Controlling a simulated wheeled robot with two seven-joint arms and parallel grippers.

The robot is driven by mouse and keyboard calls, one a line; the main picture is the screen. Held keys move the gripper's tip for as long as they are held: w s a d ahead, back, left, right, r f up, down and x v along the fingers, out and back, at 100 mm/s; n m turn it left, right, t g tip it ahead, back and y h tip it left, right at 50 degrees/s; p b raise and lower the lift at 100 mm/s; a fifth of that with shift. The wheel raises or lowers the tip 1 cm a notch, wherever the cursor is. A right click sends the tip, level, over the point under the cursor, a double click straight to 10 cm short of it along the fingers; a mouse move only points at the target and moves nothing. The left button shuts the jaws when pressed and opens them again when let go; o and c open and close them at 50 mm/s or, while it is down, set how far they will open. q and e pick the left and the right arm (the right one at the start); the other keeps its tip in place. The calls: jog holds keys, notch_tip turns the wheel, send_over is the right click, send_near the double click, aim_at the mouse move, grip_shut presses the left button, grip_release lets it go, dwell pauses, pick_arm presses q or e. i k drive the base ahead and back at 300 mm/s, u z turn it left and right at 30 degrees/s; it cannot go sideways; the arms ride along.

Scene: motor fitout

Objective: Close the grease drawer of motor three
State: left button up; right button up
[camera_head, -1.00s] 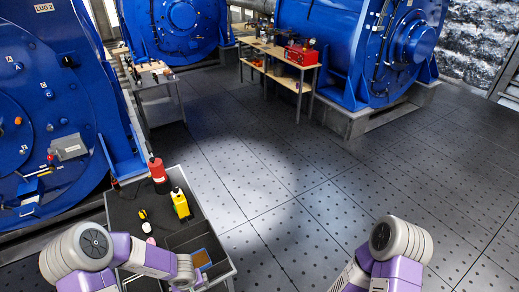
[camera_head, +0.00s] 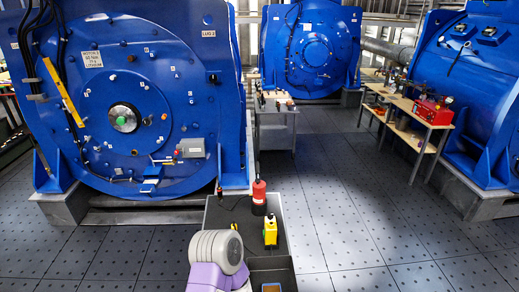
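A large blue motor (camera_head: 178,90) fills the left of the head view, with a white label plate (camera_head: 92,59) whose small print I cannot read for sure. Low on its round face a small blue part (camera_head: 150,186) juts out; it may be the grease drawer, but I cannot tell how far open it is. A grey box (camera_head: 190,148) and a small fitting with a red tip sit just above it. One of my arms, grey and purple, shows at the bottom centre, well in front of the motor. Neither gripper is in view.
A dark cart (camera_head: 285,234) stands in front of me with a red bottle (camera_head: 259,198) and a yellow device (camera_head: 270,231). A wooden-topped bench (camera_head: 408,104) with a red box (camera_head: 433,110) is at the right. The floor left of the cart is clear.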

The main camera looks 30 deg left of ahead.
aim_at(150, 186)
jog(key=u, duration=3.05)
jog(key=i, duration=3.05)
jog(key=z, duration=2.55)
jog(key=i, duration=1.6)
jog(key=z, duration=0.05)
